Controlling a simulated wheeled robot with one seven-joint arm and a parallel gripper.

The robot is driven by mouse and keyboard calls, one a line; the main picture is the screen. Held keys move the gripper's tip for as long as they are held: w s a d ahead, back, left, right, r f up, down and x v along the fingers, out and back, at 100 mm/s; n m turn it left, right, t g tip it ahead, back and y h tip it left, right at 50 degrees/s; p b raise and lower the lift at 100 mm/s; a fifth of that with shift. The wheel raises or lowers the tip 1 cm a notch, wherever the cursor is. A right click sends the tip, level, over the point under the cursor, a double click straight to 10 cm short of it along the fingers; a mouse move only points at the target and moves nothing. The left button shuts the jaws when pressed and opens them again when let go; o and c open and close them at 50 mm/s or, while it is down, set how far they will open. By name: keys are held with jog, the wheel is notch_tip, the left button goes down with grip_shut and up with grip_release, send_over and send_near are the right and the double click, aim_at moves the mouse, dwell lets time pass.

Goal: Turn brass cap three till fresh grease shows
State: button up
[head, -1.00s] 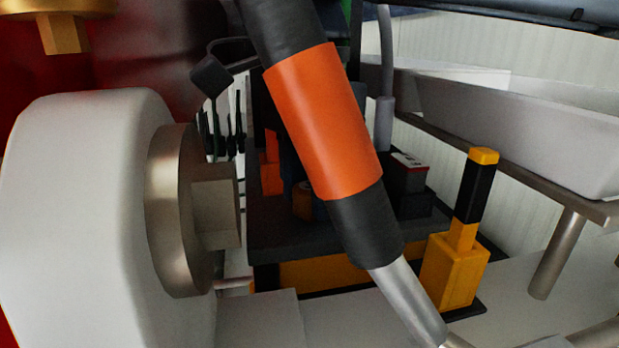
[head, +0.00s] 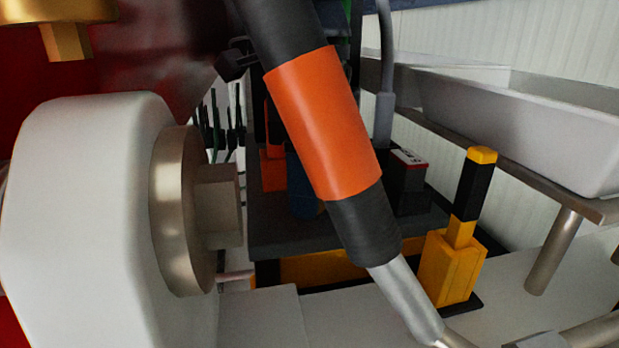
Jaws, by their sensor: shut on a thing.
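A brass cap (head: 65,12) with a hexagonal stub under it shows at the top left edge, partly cut off by the frame. A large white rounded block (head: 85,210) fills the lower left. A dull metal disc with a square-sided boss (head: 218,205) sits on its right face. I cannot tell whether either is cap three, and no grease can be made out. My gripper cannot be made out in the head view. Its hold on anything is hidden.
A thick black and orange rod (head: 322,120) crosses the middle and hides things behind it. A yellow and black post (head: 468,225) stands at right. A grey trough (head: 530,130) lies behind it. A dark shelf (head: 290,238) holds several small things.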

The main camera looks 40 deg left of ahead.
jog(key=m, duration=0.6)
jog(key=shift+b, duration=0.3)
jog(key=m+b, duration=0.1)
jog(key=m, duration=0.5)
jog(key=shift+w+m, duration=0.1)
jog(key=shift+m, duration=0.3)
jog(key=m+b, duration=0.1)
jog(key=m, duration=0.5)
jog(key=m+b, duration=0.2)
jog(key=m, duration=0.4)
jog(key=shift+m, duration=0.4)
jog(key=o, duration=1)
jog(key=shift+o, duration=0.2)
